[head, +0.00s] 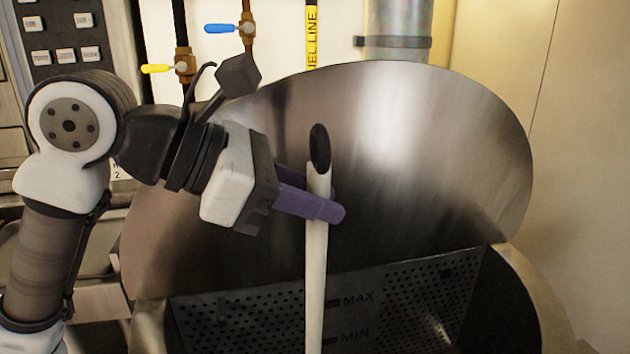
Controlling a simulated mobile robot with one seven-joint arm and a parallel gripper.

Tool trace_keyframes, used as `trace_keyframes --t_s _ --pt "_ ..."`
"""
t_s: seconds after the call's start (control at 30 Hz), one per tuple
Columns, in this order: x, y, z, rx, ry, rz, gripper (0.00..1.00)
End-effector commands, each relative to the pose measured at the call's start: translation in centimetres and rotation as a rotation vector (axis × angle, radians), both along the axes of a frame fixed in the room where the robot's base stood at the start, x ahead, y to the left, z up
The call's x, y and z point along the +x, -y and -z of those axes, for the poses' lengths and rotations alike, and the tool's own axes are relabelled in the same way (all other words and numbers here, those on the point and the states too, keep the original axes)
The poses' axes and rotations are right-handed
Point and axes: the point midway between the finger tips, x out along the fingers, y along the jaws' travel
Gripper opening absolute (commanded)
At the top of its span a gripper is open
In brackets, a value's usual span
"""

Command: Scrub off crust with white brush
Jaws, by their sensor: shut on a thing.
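My gripper (325,203) is in the middle of the head view with its purple fingers closed around a long white handle (316,270), likely the white brush's. The handle stands almost upright, with a dark oval end (319,148) at its top. Its lower end runs out of the bottom of the picture, so no bristles show. The kettle (545,300) is below and behind the handle. A perforated dark panel (400,300) inside it carries MAX and MIN marks. No crust can be made out.
The kettle's large round steel lid (470,150) stands raised close behind my gripper. A yellow-handled valve (183,67) and a blue-handled valve (246,28) are on pipes at the back. A button panel (62,35) is at upper left. A pale wall (585,150) bounds the right.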

Motion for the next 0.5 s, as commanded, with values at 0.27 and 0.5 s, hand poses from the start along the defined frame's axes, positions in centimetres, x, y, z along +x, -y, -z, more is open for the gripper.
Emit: trace_keyframes --t_s 0.27,0.5 --pt "1.0 -0.2 6.2 -0.001 0.0 0.001 0.0" --pt "1.6 -0.3 11.0 0.001 0.002 0.001 0.0"
